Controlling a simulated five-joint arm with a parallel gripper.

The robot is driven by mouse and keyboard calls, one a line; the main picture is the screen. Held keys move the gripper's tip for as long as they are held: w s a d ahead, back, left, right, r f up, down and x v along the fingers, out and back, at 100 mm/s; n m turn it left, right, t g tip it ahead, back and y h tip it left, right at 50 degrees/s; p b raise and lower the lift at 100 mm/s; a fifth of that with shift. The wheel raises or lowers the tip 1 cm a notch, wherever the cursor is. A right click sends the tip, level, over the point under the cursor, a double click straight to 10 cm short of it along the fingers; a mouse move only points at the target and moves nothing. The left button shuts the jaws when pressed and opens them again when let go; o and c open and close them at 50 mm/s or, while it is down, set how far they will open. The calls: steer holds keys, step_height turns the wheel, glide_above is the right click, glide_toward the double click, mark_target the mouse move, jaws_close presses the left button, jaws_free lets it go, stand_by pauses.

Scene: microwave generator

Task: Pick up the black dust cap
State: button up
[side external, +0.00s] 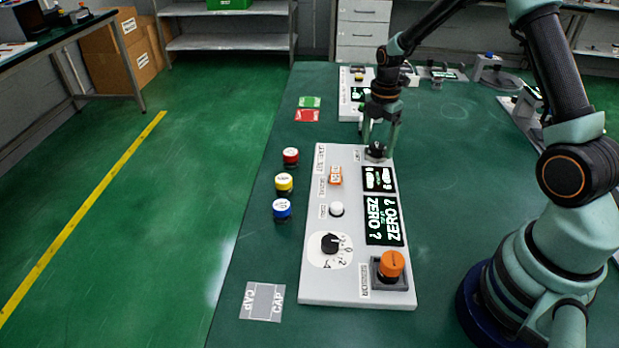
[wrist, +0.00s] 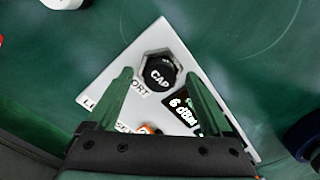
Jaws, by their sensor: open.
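The black dust cap (wrist: 160,73) is a round knob lettered "CAP", seated on the port at the far end of the white generator panel. It also shows in the side external view (side external: 376,149). My gripper (side external: 381,143) points down over that end of the panel, its fingers around or just above the cap. In the wrist view my gripper (wrist: 162,78) is open, with the cap between and slightly beyond the fingertips. I cannot tell whether a finger touches it.
The white panel (side external: 312,262) carries a dial (side external: 330,243), displays and an orange-topped sensor (side external: 391,264). Red, yellow and blue caps (side external: 283,182) stand left of it. A grey CAP mat (side external: 262,301) lies at the front left. Another instrument (side external: 348,92) stands behind my gripper.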

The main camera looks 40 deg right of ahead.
jaws_close()
steer(key=shift+r, duration=0.1)
